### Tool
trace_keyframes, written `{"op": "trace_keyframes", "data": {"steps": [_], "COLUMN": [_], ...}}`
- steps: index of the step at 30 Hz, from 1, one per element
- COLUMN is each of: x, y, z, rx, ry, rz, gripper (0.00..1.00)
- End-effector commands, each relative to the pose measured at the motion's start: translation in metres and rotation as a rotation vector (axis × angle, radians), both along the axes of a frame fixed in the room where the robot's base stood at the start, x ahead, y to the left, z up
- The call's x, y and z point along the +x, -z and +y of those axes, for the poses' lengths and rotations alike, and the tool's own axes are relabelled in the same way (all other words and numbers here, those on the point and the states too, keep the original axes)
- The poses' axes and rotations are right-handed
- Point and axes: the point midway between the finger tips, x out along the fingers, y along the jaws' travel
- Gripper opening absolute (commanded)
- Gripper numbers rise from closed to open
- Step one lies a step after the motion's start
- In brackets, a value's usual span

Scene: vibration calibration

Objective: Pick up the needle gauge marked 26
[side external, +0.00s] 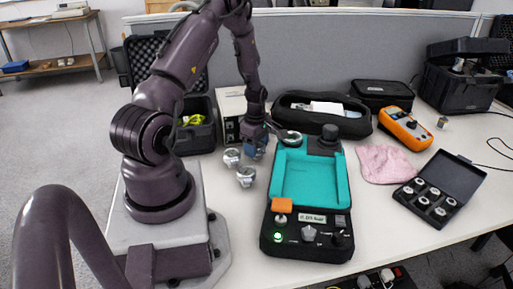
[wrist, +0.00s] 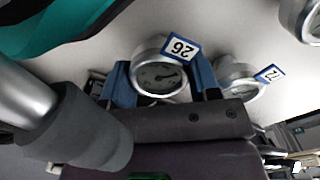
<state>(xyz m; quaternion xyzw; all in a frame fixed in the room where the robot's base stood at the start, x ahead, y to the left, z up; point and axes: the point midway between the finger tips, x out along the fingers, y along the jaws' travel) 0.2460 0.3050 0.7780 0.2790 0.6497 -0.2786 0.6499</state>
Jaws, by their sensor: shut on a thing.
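The needle gauge marked 26 (wrist: 158,77) is a round silver dial with a white, blue-edged tag. In the wrist view it sits between the two blue fingers of my gripper (wrist: 163,82), which is shut on it. In the side view my gripper (side external: 256,150) points down at the table just left of the teal-topped device, and the held gauge is mostly hidden there. I cannot tell whether it is clear of the table. A second gauge (wrist: 238,82), its tag hard to read, is close beside the right finger. A third gauge (wrist: 314,22) is partly cut off at the corner.
The black device with a teal top (side external: 312,182) is close on the right. Farther right are a pink cloth (side external: 380,163), an orange meter (side external: 405,128) and an open black case (side external: 462,172).

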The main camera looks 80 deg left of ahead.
Motion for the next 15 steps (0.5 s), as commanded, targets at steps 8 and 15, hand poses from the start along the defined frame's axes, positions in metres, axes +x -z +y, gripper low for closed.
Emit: {"op": "trace_keyframes", "data": {"steps": [8,15], "x": [0.001,-0.015], "y": [-0.023,-0.061], "z": [0.001,-0.019], "rx": [0.003,0.003], "ry": [0.000,0.000], "rz": [-0.002,-0.001], "gripper": [0.28,0.28]}}
